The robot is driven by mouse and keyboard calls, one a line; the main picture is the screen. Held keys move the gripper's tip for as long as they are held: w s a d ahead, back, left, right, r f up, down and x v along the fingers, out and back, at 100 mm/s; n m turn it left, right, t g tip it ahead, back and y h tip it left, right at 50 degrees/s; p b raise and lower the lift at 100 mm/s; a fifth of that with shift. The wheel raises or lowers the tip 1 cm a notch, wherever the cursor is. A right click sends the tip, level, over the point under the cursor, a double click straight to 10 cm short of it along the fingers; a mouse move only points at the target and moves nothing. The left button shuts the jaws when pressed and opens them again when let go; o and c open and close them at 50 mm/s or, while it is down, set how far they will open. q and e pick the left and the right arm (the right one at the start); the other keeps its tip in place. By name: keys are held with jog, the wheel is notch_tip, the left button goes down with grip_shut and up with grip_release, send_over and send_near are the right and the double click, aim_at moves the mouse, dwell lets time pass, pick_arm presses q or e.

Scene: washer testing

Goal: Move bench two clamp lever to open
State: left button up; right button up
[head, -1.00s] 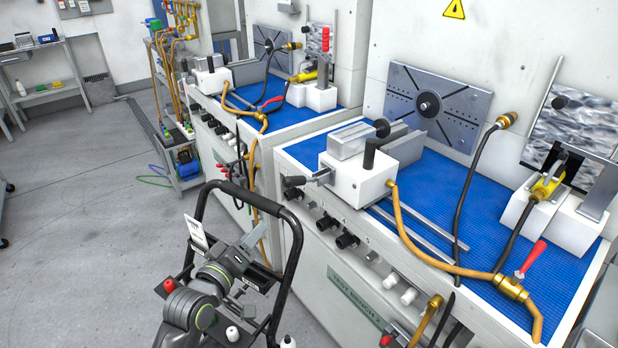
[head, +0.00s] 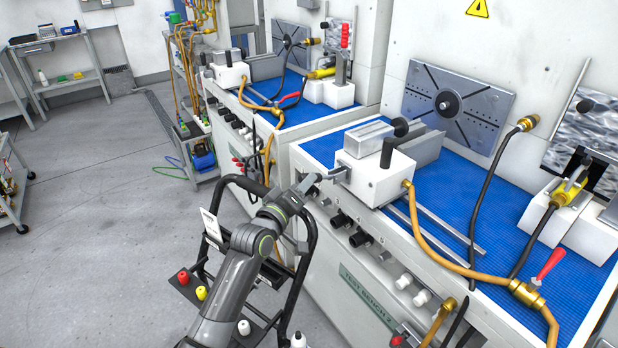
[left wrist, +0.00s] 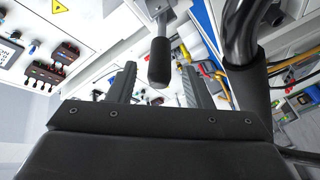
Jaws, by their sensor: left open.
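The bench two clamp (head: 380,176) is a white block with a grey jaw on the blue mat of the near bench. A short lever with a black grip sticks out of its front-left side toward the aisle. My left gripper (head: 316,181) is open at this lever and covers much of it in the head view. In the left wrist view, the lever's black grip (left wrist: 159,62) shows between the two spread fingers of the left gripper (left wrist: 160,84). I cannot tell whether a finger touches it. My right gripper is out of view.
A black tubular frame (head: 309,235) stands close beside my left arm, with a tray of small capped bottles below. Knobs (head: 360,238) line the bench front. An orange hose (head: 430,246) runs from the clamp to a red-handled valve (head: 549,263). Open floor lies left.

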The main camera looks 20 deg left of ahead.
aim_at(318, 178)
pick_arm(q)
jog(key=shift+w+d, duration=0.2)
jog(key=shift+w, duration=0.8)
jog(key=shift+w+d, duration=0.15)
jog(key=shift+w, duration=0.85)
grip_shut()
